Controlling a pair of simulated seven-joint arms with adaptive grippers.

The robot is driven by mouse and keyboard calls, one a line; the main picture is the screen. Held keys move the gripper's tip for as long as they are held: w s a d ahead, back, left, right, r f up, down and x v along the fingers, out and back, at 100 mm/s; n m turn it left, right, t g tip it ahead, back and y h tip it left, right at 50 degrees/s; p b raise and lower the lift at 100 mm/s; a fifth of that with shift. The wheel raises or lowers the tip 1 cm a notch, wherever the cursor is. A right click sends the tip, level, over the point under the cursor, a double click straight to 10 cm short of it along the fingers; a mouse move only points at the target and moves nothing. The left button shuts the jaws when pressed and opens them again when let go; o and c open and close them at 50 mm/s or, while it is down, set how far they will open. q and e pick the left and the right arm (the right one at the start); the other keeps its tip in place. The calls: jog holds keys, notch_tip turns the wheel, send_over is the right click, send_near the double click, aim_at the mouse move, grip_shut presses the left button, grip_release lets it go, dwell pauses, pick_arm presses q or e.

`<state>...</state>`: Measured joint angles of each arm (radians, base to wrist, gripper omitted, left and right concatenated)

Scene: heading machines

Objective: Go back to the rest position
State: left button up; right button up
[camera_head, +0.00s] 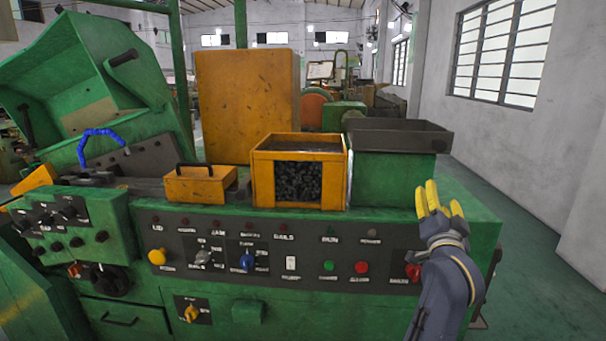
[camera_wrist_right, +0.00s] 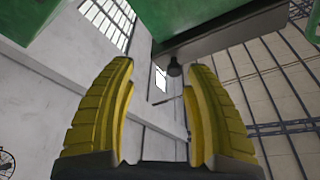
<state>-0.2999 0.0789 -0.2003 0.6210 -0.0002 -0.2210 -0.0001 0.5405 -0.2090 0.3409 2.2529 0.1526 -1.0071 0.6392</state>
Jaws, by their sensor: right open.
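My right gripper (camera_head: 437,200) shows at the right of the head view, in front of the green machine's right end, with its yellow fingers pointing up. In the right wrist view its two yellow fingers (camera_wrist_right: 160,85) are apart with nothing between them. It is open and empty. The green machine (camera_head: 400,250) with its dark control panel (camera_head: 325,232) stands in front of me. My left gripper does not show in either view.
A yellow bin (camera_head: 262,182) of dark parts, a small yellow box (camera_head: 200,186) and a green hopper with a dark tray (camera_head: 400,138) stand on the machine top. A raised green cover (camera_head: 80,75) is at left. Open floor (camera_head: 540,270) lies at right.

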jog(key=s+a+f+n+g+y, duration=0.15)
jog(key=s+f+n, duration=0.25)
jog(key=f, duration=0.6)
jog(key=s+a+f+n+g, duration=0.1)
jog(key=s+f+n+g, duration=0.25)
jog(key=f, duration=0.55)
jog(key=s+a+f+n+g+y, duration=0.1)
jog(key=s+f+n, duration=0.35)
jog(key=f, duration=0.55)
jog(key=s+a+f+n+g, duration=0.1)
jog(key=s+f+n+g, duration=0.25)
jog(key=s+f, duration=0.65)
jog(key=s+a+f+n+g, duration=0.3)
jog(key=s+f, duration=0.4)
jog(key=s, duration=0.6)
jog(key=s+a+f+g+y, duration=0.1)
jog(key=s+a+f+y, duration=0.1)
jog(key=f, duration=1.4)
jog(key=s+a+f+g+y, duration=0.1)
jog(key=s+a+f+y, duration=0.1)
jog(key=f, duration=1.4)
jog(key=s+f+m+g+y, duration=0.1)
jog(key=s+f+m+g, duration=0.1)
jog(key=s+f, duration=1.7)
jog(key=shift+s+f+g, duration=0.25)
jog(key=shift+s+g, duration=0.4)
jog(key=shift+s, duration=0.4)
